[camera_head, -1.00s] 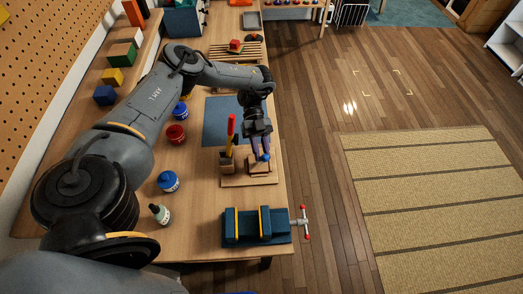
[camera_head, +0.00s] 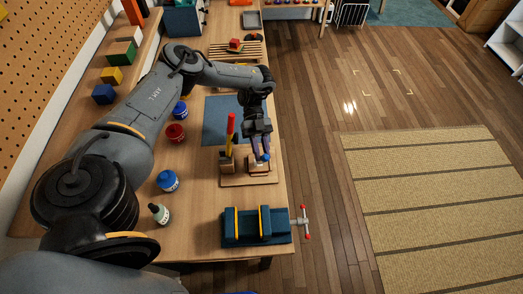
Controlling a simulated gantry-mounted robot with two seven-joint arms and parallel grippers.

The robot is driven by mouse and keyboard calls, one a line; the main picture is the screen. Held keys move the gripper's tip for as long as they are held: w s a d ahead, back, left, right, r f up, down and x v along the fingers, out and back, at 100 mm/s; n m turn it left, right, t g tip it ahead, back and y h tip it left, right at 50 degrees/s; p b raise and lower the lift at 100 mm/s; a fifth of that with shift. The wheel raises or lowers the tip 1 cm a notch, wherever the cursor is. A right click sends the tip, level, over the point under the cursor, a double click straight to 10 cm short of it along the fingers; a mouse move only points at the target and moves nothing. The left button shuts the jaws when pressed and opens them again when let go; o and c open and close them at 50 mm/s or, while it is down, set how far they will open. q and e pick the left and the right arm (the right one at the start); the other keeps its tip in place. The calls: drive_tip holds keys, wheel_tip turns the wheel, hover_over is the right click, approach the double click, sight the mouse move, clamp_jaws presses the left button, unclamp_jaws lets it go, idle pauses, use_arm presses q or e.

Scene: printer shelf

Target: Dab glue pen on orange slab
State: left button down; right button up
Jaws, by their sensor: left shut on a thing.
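My left gripper (camera_head: 261,147) reaches down over the right part of a small wooden stand (camera_head: 262,180) near the table's right edge. Its fingers are shut on a small blue-tipped thing (camera_head: 265,157), which looks like the glue pen; the fingers partly hide it. I cannot tell whether it is clear of the stand. A red-and-yellow tool (camera_head: 231,126) stands upright in the stand's left block. An orange block (camera_head: 133,12) on the shelf at the upper left may be the orange slab, but I cannot be sure. My right gripper is not in view.
A blue vise (camera_head: 257,227) sits at the table's front edge. Blue jars (camera_head: 168,181), a red jar (camera_head: 175,133) and a small bottle (camera_head: 160,213) stand left of the stand. A blue mat (camera_head: 218,115) and a slatted rack (camera_head: 233,52) lie behind it.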

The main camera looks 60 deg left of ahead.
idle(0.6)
use_arm(q)
wheel_tip(320, 180, up, 7)
drive_tip(key=p, duration=0.6)
